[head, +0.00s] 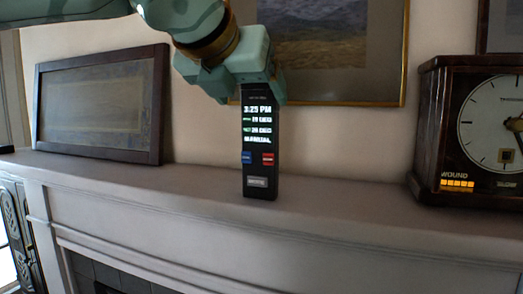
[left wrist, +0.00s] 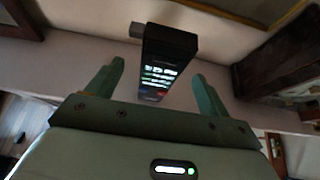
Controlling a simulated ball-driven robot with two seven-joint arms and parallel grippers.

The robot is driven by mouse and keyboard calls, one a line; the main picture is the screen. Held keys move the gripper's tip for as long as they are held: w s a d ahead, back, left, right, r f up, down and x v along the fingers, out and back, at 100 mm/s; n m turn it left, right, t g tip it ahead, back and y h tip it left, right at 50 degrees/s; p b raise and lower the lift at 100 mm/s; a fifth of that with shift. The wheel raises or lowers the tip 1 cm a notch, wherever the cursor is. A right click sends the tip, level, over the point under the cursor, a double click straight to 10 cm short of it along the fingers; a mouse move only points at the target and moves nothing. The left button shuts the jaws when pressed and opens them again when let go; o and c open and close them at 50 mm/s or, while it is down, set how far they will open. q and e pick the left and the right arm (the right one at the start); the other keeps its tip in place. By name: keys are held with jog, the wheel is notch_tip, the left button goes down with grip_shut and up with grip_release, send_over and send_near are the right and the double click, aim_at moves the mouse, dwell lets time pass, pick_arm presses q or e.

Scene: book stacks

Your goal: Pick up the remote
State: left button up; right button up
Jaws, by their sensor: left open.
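The remote (head: 260,150) is a tall black handset with a lit screen and a blue and a red button. It stands upright on the mantel shelf (head: 340,200). My left gripper (head: 262,95) is at the remote's top in the head view and hides its upper end. In the left wrist view the two fingers (left wrist: 160,85) are open, one on each side of the remote (left wrist: 164,65), with gaps visible. My right gripper is not in view.
A dark wooden clock (head: 445,130) stands to the right on the shelf. A framed picture (head: 100,105) leans on the wall to the left. A larger gold-framed picture (head: 340,60) hangs behind the remote. The shelf is clear on both sides of the remote.

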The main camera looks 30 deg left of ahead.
aim_at(258, 106)
pick_arm(q)
jog(key=x, duration=0.2)
jog(key=shift+w+f, duration=0.1)
jog(key=shift+w, duration=0.15)
jog(key=x, duration=0.5)
jog(key=shift+d+p, duration=0.15)
jog(key=shift+p, duration=0.25)
jog(key=shift+s, duration=0.2)
jog(key=shift+c, duration=0.7)
jog(key=c, duration=1.3)
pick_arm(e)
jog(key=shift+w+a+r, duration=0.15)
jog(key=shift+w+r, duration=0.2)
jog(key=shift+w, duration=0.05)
